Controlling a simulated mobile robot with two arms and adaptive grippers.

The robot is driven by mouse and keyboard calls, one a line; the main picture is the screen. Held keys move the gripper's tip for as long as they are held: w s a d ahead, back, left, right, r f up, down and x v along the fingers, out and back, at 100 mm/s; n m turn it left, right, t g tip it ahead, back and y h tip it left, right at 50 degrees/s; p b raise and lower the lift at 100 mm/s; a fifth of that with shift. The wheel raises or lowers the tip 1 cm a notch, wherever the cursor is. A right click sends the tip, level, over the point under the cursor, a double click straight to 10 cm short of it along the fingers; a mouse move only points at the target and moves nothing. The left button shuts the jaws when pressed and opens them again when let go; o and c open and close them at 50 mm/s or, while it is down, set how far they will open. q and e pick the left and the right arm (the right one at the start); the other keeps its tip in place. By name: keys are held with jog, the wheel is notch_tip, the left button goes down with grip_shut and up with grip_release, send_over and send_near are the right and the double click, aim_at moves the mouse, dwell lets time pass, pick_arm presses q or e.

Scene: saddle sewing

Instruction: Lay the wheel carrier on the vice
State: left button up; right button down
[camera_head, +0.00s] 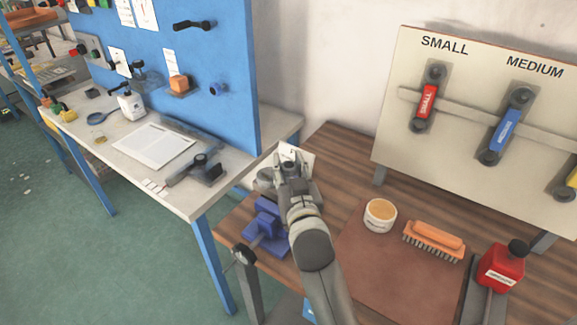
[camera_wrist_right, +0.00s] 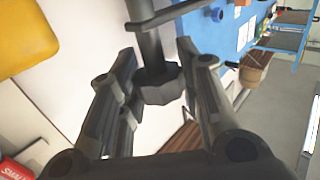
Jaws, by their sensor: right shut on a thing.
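My right gripper (camera_head: 287,163) is raised above the back of the blue vice (camera_head: 267,228), which is at the left end of the brown wooden table. In the right wrist view, the fingers (camera_wrist_right: 158,95) are shut on a dark part with a faceted knob and a rod, apparently the wheel carrier (camera_wrist_right: 159,86). In the head view the gripper mostly hides this part. The part is apart from the vice. My right forearm covers the vice's right side. My left gripper is out of view.
A leather sheet (camera_head: 385,270) carries a round tin (camera_head: 380,215) and a brush (camera_head: 434,240). A red bottle (camera_head: 501,268) stands at the right. A board (camera_head: 480,130) with coloured handles stands behind. A white bench (camera_head: 190,195) with a blue panel (camera_head: 200,60) is left.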

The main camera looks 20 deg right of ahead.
jog(key=c, duration=1)
grip_release()
jog(key=shift+s+a, duration=0.1)
jog(key=shift+a, duration=0.1)
jog(key=shift+o, duration=0.3)
jog(key=shift+f, duration=0.1)
